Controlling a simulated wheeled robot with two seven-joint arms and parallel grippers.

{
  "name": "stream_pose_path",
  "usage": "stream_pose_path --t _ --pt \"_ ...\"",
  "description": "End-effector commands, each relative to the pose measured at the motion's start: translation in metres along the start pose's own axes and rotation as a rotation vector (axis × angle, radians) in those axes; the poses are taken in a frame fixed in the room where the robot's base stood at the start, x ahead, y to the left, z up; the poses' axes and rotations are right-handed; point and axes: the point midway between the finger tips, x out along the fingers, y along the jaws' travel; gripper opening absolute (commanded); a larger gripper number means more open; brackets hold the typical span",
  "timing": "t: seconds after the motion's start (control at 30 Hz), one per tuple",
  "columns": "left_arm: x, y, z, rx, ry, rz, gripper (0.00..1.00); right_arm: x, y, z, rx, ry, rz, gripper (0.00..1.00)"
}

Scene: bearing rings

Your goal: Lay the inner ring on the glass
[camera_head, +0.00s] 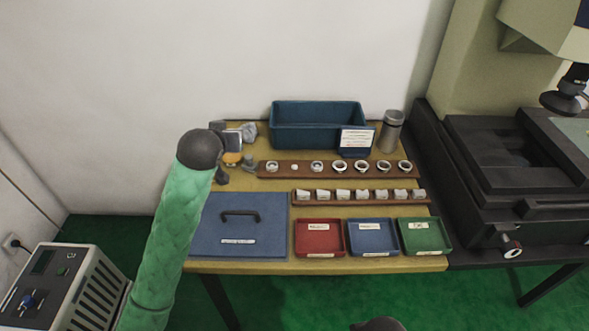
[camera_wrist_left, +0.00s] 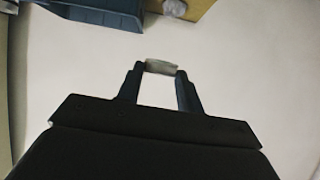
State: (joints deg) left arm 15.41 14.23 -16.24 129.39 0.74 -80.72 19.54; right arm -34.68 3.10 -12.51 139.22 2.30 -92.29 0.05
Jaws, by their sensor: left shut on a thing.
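My left gripper (camera_wrist_left: 160,80) is shut on a small pale grey piece (camera_wrist_left: 161,67), seen edge-on between the fingertips in the left wrist view. It looks like a ring, but its hole does not show. In the head view, my dark left wrist covers most of the gripper at the table's back left, and the held piece cannot be made out. A pale greenish surface that may be the glass (camera_head: 576,129) shows at the right edge, on the dark machine. My right gripper is not in view.
A brown rack (camera_head: 305,169) holds several rings; a second rack (camera_head: 297,198) holds several pale pieces. Behind stand a blue bin (camera_head: 318,126) and a metal canister (camera_head: 391,132).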

Motion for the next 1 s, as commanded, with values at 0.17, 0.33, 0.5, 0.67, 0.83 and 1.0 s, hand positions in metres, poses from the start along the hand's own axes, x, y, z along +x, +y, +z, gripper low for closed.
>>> stream_pose_path --t 0.17,0.33,0.5,0.67,0.83,1.0 --pt "0.015 0.023 -0.035 0.028 0.003 0.047 0.13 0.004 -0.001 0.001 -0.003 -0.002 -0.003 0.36" --pt "0.036 0.055 -0.06 0.067 0.002 0.118 0.13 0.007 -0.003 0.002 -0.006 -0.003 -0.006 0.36" --pt "0.065 0.099 -0.078 0.129 0.0 0.23 0.13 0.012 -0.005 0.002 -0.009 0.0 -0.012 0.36" --pt "0.104 0.156 -0.073 0.226 -0.004 0.413 0.13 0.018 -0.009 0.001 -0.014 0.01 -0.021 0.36" --pt "0.136 0.203 -0.031 0.333 -0.007 0.616 0.13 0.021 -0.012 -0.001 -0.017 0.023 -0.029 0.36" --pt "0.152 0.23 0.023 0.425 -0.004 0.788 0.13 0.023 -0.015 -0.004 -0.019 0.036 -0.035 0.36"
